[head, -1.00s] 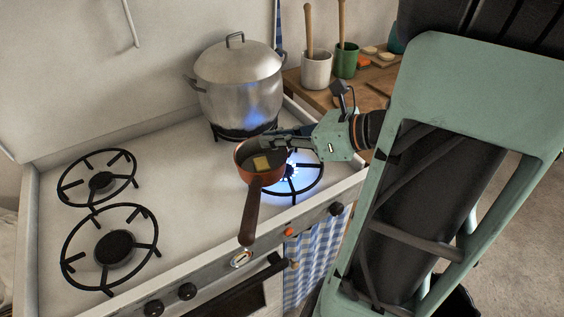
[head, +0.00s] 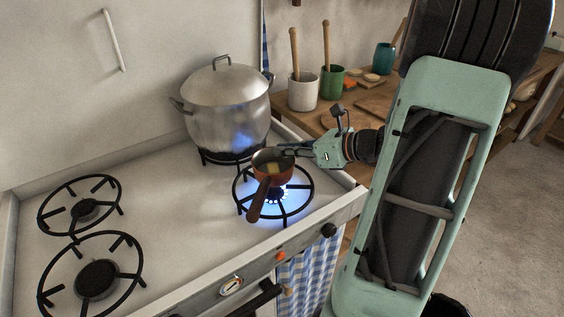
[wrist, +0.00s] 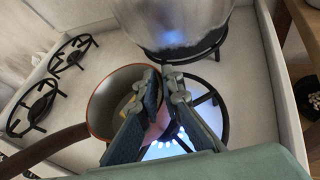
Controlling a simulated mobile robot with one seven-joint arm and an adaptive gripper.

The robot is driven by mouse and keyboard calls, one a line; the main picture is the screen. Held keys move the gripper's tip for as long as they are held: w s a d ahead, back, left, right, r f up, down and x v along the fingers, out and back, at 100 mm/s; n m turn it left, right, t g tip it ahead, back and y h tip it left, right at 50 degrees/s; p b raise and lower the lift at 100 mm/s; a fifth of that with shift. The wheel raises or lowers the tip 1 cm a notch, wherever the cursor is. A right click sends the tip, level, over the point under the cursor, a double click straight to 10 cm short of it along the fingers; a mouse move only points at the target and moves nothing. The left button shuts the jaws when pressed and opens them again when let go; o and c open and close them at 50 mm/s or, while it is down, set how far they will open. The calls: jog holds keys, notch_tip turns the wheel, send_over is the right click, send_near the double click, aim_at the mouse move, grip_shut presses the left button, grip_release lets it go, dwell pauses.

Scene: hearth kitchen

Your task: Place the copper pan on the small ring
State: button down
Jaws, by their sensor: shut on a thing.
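The copper pan (head: 264,182) has a long brown handle pointing toward the stove's front and a yellow piece inside. My gripper (head: 288,151) is shut on the pan's rim on its right side; in the wrist view the fingers (wrist: 163,78) pinch the pan wall (wrist: 97,112). The pan is over the back-left part of the lit front-right ring (head: 308,205), with blue flames showing below and to its right. I cannot tell whether its base touches the ring. This ring looks smaller than the front-left one.
A large lidded steel pot (head: 228,112) stands on the back-right ring, close behind the pan. Two unlit rings, back-left (head: 80,207) and front-left (head: 95,280), are empty. A wooden counter (head: 345,110) with a white crock (head: 303,93) and a green crock (head: 331,85) is to the right.

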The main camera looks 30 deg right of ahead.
jog(key=f, duration=0.1)
jog(key=w+f, duration=0.1)
jog(key=f, duration=0.1)
jog(key=f+b, duration=0.1)
jog(key=f, duration=0.1)
jog(key=shift+w+d, duration=0.25)
jog(key=c, duration=2.1)
grip_release()
